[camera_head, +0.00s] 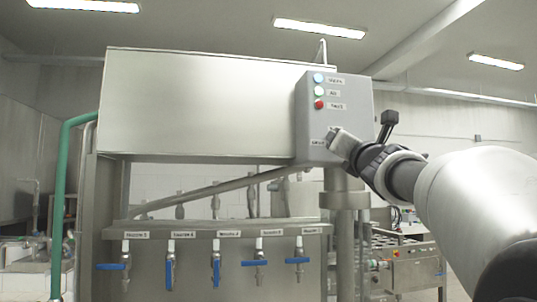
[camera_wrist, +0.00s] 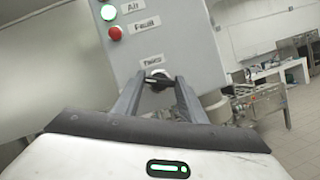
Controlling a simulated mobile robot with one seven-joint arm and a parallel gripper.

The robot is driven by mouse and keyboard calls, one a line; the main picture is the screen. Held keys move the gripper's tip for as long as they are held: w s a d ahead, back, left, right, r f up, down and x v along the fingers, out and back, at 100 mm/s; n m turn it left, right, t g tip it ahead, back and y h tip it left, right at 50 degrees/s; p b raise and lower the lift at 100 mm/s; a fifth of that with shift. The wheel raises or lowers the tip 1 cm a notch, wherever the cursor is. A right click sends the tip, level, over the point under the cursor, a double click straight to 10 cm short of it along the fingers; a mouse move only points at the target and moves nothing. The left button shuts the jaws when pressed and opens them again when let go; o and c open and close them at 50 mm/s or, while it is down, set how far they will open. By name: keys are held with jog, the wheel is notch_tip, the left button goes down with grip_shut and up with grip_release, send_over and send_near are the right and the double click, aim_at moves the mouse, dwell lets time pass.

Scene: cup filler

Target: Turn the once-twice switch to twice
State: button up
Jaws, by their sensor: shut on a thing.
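The once-twice switch is a small dark knob (camera_wrist: 158,80) on the lower part of a grey control box (camera_head: 310,110). My gripper (camera_wrist: 160,84) is at the box's lower right in the head view, and its two fingers close around the knob in the wrist view. The gripper hides the switch in the head view. A label above the knob appears to read "Twice", though it is blurred. I cannot tell for sure which way the knob points.
Above the switch, the box carries a blue light (camera_head: 318,78), a pale light (camera_head: 319,91) and a red one (camera_head: 319,104). A large steel tank (camera_head: 200,100) stands to its left. Blue-handled taps (camera_head: 216,272) line the panel below. A conveyor frame (camera_head: 415,268) stands at lower right.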

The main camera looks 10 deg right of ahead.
jog(key=shift+a+r+m+g+h+p, duration=0.15)
jog(key=shift+m+g+h+p, duration=0.6)
jog(key=shift+m, duration=1.7)
jog(key=shift+r+m+g+h+p, duration=0.25)
jog(key=shift+m+g+p, duration=0.8)
jog(key=shift+m, duration=1.45)
jog(key=shift+a+r+m+g+h+p, duration=0.1)
jog(key=shift+m+g+h+p, duration=0.8)
jog(key=shift+m, duration=1.55)
jog(key=shift+p, duration=0.3)
jog(key=o, duration=1.1)
jog(key=shift+d+f, duration=0.1)
jog(key=shift+f, duration=0.05)
jog(key=shift+c, duration=0.2)
